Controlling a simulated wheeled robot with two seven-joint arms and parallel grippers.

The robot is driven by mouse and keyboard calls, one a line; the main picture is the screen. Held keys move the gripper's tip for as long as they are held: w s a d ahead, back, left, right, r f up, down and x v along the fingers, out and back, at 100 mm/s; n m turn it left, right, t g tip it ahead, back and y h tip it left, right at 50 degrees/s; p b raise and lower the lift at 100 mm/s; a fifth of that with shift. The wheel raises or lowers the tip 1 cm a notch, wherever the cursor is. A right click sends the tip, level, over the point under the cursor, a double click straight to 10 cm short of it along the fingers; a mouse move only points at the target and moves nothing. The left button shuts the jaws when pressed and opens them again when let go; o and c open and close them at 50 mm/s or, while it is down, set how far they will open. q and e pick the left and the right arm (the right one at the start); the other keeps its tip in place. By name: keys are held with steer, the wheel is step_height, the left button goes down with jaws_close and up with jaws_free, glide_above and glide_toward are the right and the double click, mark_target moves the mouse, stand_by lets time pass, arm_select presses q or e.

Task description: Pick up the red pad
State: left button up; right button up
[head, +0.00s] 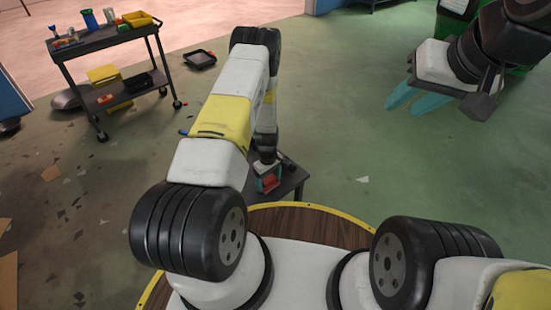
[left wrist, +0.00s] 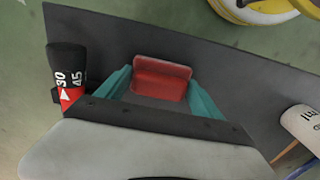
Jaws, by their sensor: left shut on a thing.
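The red pad (left wrist: 162,78) sits between the two teal fingers of my left gripper (left wrist: 161,91) in the left wrist view, over a dark grey tabletop (left wrist: 225,62). My left gripper is shut on it. In the head view the pad (head: 270,182) is a small red patch at my left gripper (head: 268,183), above the small dark table (head: 291,187). I cannot tell whether the pad touches the tabletop. My right gripper (head: 414,97) is at the upper right of the head view, away from the table, with its teal fingers apart and empty.
A white cylinder (left wrist: 302,127) is at the right of the tabletop. A loaded dark cart (head: 110,75) stands at upper left. A black tray (head: 200,59) lies on the floor.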

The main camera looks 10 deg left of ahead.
mark_target(268, 179)
arm_select(q)
steer(key=r, duration=0.3)
steer(key=shift+s+r, duration=0.2)
steer(key=shift+r, duration=0.05)
steer(key=s+d+r, duration=0.1)
steer(key=s+d, duration=0.2)
steer(key=s, duration=1.2)
steer(key=shift+s+r, duration=0.15)
steer(key=shift+s, duration=0.05)
